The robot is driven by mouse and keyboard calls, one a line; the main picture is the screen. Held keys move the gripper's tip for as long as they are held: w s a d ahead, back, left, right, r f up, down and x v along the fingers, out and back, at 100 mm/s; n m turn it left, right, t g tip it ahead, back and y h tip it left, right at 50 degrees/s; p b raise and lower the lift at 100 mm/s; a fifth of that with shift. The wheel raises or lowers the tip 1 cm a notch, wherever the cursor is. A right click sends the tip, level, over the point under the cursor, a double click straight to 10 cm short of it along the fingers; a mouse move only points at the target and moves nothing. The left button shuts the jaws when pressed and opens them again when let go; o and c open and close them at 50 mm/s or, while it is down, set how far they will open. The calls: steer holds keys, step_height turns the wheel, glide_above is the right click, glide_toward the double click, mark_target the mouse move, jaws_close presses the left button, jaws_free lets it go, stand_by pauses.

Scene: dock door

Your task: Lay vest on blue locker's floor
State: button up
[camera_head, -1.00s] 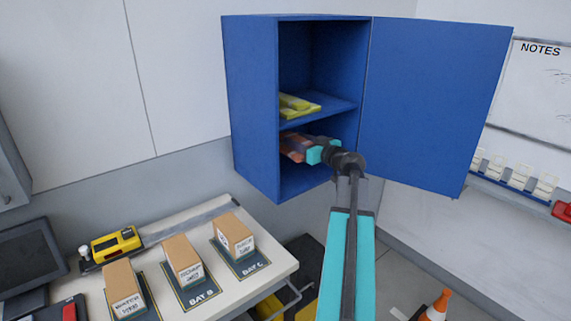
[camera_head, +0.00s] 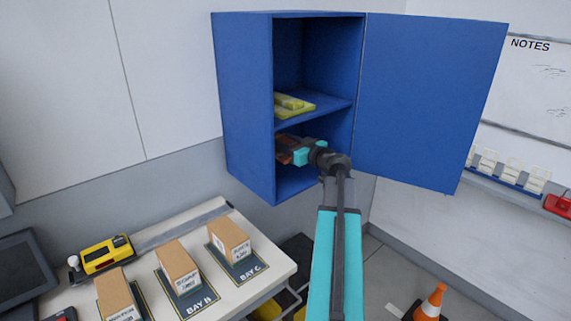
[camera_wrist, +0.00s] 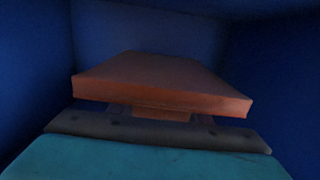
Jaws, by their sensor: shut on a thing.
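The blue locker (camera_head: 244,110) is on the wall with its door (camera_head: 430,100) swung open to the right. My gripper (camera_head: 298,152) is inside its lower compartment, shut on a folded orange vest (camera_head: 284,143). The vest is held flat, under the shelf and above the locker's floor (camera_head: 292,184). In the wrist view the vest (camera_wrist: 160,82) is a flat orange slab extending ahead of my gripper (camera_wrist: 160,125), with blue walls on both sides. Its far end is partly in shadow. I cannot tell the exact gap beneath it.
A folded yellow item (camera_head: 292,106) lies on the locker's middle shelf (camera_head: 318,107), just above my gripper. The bench (camera_head: 215,285) below left holds several cardboard boxes and a yellow device (camera_head: 103,254). An orange cone (camera_head: 431,302) stands on the floor at lower right.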

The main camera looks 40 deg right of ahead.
glide_above(285, 170)
steer(key=shift+f, duration=2.2)
steer(key=shift+f+p, duration=0.5)
steer(key=shift+f, duration=1.35)
steer(key=shift+f, duration=0.1)
steer(key=o, duration=1.1)
steer(key=s+b, duration=0.1)
steer(key=s, duration=0.3)
steer(key=s+b, duration=0.1)
steer(key=s, duration=0.3)
steer(key=s+a+b, duration=0.1)
steer(key=s, duration=0.3)
steer(key=shift+r, duration=0.4)
steer(key=shift+f, duration=0.1)
